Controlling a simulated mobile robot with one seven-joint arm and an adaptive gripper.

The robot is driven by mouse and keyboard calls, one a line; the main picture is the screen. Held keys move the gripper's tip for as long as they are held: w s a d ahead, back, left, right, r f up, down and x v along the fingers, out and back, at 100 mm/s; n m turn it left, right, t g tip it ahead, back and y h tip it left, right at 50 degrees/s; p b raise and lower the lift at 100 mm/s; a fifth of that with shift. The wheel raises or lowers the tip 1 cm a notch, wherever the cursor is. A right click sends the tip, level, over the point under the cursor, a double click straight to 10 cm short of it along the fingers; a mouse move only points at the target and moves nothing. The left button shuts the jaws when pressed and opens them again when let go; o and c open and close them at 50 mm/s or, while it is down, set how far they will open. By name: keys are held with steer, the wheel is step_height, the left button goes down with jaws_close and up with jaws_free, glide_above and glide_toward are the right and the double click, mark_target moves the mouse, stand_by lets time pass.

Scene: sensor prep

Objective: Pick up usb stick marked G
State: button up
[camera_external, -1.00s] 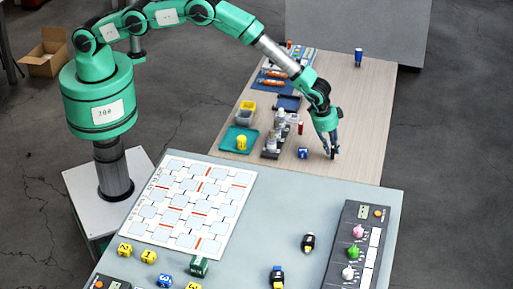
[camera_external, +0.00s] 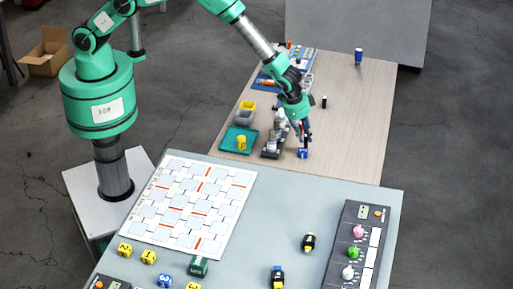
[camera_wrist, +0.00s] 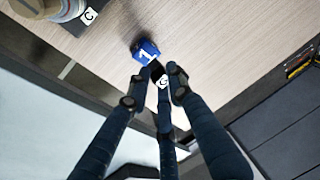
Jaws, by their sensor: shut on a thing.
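In the wrist view a small black stick with a white lettered label (camera_wrist: 163,80) sits between the fingers of my gripper (camera_wrist: 155,86). The letter looks like G but is small and tilted. My gripper is shut on this stick. In the outside view my gripper (camera_external: 304,141) hangs over the wooden table, just above a blue cube (camera_external: 303,154); the stick cannot be made out there.
A small black cylinder (camera_external: 324,101) stands behind. The wooden table (camera_external: 350,130) is clear at right.

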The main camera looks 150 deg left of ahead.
steer(key=shift+s+d+r, duration=0.15)
steer(key=shift+s+d, duration=0.7)
steer(key=shift+s+d+r, duration=0.1)
steer(key=shift+s+d, duration=0.7)
steer(key=shift+s, duration=0.05)
